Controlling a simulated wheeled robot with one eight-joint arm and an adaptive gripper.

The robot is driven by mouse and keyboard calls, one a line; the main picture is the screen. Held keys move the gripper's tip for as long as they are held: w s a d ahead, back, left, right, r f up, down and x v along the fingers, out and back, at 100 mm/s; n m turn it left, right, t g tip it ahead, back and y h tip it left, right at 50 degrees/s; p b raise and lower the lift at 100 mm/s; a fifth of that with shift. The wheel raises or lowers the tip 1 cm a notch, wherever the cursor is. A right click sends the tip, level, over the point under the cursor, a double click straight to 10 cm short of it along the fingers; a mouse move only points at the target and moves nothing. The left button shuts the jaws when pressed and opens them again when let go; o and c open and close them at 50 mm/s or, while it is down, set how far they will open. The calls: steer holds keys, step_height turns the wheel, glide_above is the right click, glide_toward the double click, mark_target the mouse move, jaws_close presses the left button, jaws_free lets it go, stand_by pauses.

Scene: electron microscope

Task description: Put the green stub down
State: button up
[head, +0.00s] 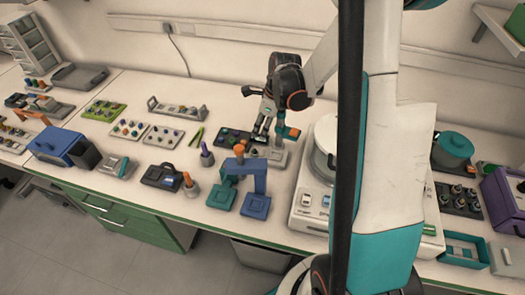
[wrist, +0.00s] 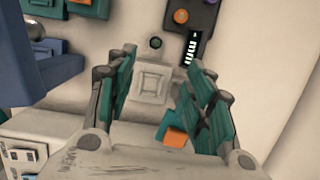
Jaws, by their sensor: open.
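In the head view my gripper (head: 262,130) is low over the back middle of the bench, above a pale grey base (head: 276,154). I cannot make out the green stub in the head view.
A teal and orange piece (wrist: 174,132) lies close to my right finger. A dark tray (head: 233,137) with round pieces is just left of my gripper. A blue stand (head: 258,190) is in front. A white machine (head: 312,190) stands to the right.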

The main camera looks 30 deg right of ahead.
steer(key=m, duration=0.2)
steer(key=b, duration=0.3)
glide_above(255, 150)
steer(key=d, duration=0.1)
step_height(255, 150, down, 8)
steer(key=shift+s+d+f, duration=0.1)
steer(key=shift+s+b+x, duration=0.2)
steer(key=shift+b+x, duration=0.45)
steer(key=shift+x, duration=0.7)
steer(key=shift+s+b+x, duration=0.2)
steer(key=shift+b+x, duration=0.4)
steer(key=shift+x, duration=0.75)
steer(key=c, duration=1.1)
steer(key=shift+c, duration=0.2)
